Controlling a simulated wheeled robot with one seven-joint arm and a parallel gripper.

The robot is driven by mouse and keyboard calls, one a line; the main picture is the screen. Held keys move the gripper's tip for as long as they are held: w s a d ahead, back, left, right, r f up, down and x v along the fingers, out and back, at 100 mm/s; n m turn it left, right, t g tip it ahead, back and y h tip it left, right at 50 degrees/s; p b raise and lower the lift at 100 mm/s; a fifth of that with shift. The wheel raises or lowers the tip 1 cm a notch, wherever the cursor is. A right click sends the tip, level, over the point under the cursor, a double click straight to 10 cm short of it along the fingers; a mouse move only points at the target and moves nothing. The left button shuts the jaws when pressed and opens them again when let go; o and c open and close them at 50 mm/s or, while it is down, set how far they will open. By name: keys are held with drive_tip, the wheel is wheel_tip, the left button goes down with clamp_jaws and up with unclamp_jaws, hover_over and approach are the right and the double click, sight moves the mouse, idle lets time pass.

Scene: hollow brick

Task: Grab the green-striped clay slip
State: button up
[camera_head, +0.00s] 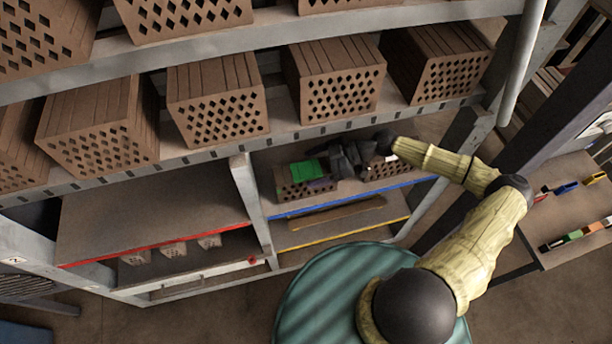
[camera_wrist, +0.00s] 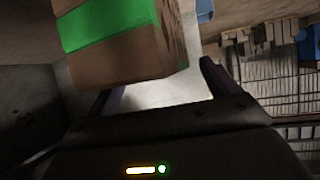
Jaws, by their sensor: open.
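The green-striped clay slip is a brown block with a bright green band (camera_head: 308,170). It lies on the blue-edged shelf (camera_head: 350,200) in the head view. In the wrist view the slip (camera_wrist: 125,62) fills the upper left, close in front of my gripper (camera_wrist: 157,86). My gripper (camera_head: 328,172) is open, beside the slip on its right in the head view. In the wrist view the slip's lower edge reaches between the two finger tips, nearer the left finger. I cannot tell whether a finger touches it. Part of the slip is hidden behind my gripper in the head view.
Brown perforated bricks (camera_head: 218,100) line the shelf above. Another perforated brick (camera_head: 385,168) is right of my gripper. A post (camera_head: 243,185) stands left of the bay. A yellow-edged shelf (camera_head: 345,222) is below. A side table (camera_head: 570,205) with small coloured items stands at right.

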drive_tip(key=shift+x, duration=0.75)
drive_tip(key=c, duration=1.3)
drive_tip(key=shift+c, duration=0.2)
